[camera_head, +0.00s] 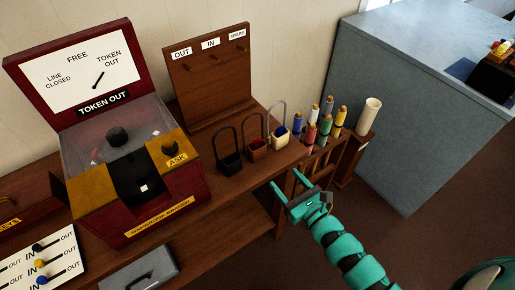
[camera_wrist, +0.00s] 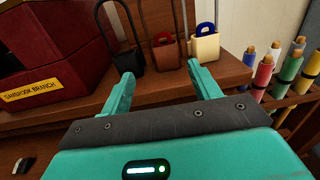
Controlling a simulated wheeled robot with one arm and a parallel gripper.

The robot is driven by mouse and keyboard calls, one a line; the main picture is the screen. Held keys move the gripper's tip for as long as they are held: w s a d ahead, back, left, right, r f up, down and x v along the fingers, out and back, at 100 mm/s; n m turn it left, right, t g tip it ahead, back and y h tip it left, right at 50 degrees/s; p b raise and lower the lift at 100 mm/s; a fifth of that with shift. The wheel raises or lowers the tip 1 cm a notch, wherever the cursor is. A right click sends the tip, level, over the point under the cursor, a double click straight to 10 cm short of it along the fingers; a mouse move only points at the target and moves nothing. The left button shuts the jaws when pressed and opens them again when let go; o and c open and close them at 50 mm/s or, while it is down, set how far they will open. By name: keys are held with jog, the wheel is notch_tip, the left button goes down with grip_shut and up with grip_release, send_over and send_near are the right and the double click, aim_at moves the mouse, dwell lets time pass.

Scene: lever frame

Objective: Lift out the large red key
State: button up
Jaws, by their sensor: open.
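I cannot make out a large red key for certain. A small red piece (camera_wrist: 163,38) shows at the top of the brown hooped pouch (camera_head: 257,149), which stands on the wooden shelf between two others. The black hooped pouch (camera_head: 230,162) is to its left. The cream hooped pouch (camera_head: 280,137), with a blue ring-shaped piece (camera_wrist: 206,30) in it, is to its right. My gripper (camera_head: 287,180) is open and empty at the shelf's front edge. In the wrist view its fingers (camera_wrist: 161,70) point toward the pouches, apart from them.
A dark red token machine (camera_head: 165,210) stands left of the pouches. Behind them is a wooden hook board (camera_head: 210,80). Several coloured flags (camera_head: 325,125) stand in a rack at right, near a cream tube (camera_head: 368,116). A box labelled KEYS (camera_head: 30,205) sits far left.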

jog(key=b, duration=0.2)
send_near(258, 142)
jog(key=shift+w+a+f, duration=0.2)
jog(key=shift+w+a, duration=0.2)
jog(key=shift+a, duration=0.05)
jog(key=shift+w+a+f, duration=0.25)
jog(key=shift+w+a, duration=0.1)
jog(key=shift+a, duration=0.1)
jog(key=shift+d+r+x, duration=0.1)
jog(key=shift+d+x, duration=0.05)
jog(key=shift+x, duration=1.3)
jog(key=shift+d+r+x, duration=0.1)
jog(key=shift+x, duration=1.3)
jog(key=shift+w, duration=0.2)
jog(key=c, duration=1.1)
jog(key=shift+r, duration=0.15)
jog(key=shift+r, duration=0.85)
notch_tip(258, 142, up, 16)
jog(key=p, duration=0.2)
jog(key=shift+p, duration=0.3)
